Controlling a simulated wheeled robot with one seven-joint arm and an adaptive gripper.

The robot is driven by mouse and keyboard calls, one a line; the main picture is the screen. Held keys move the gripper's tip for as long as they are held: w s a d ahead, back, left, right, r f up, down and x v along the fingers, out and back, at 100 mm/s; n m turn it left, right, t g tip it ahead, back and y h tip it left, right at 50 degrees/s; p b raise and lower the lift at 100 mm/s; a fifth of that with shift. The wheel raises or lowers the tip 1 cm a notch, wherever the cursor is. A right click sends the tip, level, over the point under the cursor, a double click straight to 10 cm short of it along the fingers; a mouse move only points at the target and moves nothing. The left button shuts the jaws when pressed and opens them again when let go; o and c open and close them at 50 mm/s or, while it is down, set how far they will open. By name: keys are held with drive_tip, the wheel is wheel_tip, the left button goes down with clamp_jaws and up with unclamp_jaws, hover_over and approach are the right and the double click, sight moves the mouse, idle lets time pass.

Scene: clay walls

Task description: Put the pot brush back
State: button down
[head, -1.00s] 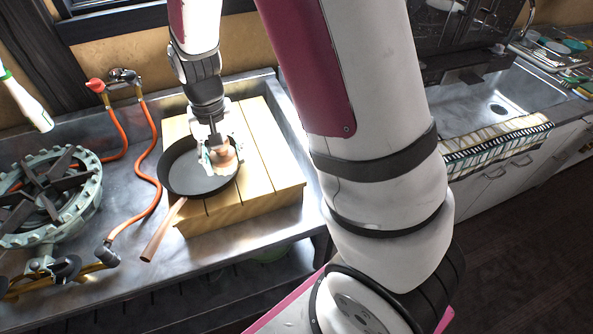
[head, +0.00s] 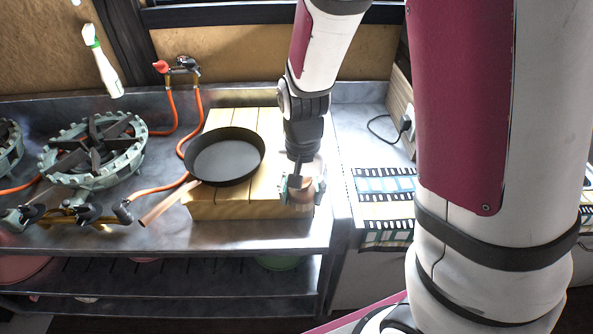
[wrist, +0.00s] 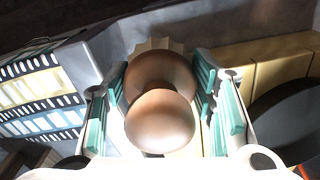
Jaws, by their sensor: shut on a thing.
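The pot brush (wrist: 160,120) has a smooth brown knob of two rounded bulbs, with a pale scalloped edge showing behind it in the wrist view. My gripper (wrist: 160,105) is shut on the knob, with teal-lined fingers on both sides. In the head view my gripper (head: 300,188) is at the right front corner of the wooden board (head: 235,207), to the right of the black pan (head: 224,158). The brush is mostly hidden there by the fingers, and its height above the board cannot be told.
The pan sits on the board, its handle (head: 165,205) pointing to the front left. A gas burner (head: 95,150) with orange hoses stands at the left. A film-strip patterned cloth (head: 385,200) lies at the right. A green bin (head: 277,262) is under the counter.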

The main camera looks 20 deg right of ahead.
drive_tip(key=w, duration=0.3)
drive_tip(key=w+d, duration=0.1)
drive_tip(key=w, duration=0.1)
drive_tip(key=w+d, duration=0.1)
drive_tip(key=w, duration=0.2)
drive_tip(key=shift+w+d+f, duration=0.2)
drive_tip(key=shift+w+f, duration=0.1)
drive_tip(key=shift+f, duration=1.85)
drive_tip(key=shift+f, duration=0.1)
drive_tip(key=c, duration=0.7)
unclamp_jaws()
drive_tip(key=shift+b, duration=0.3)
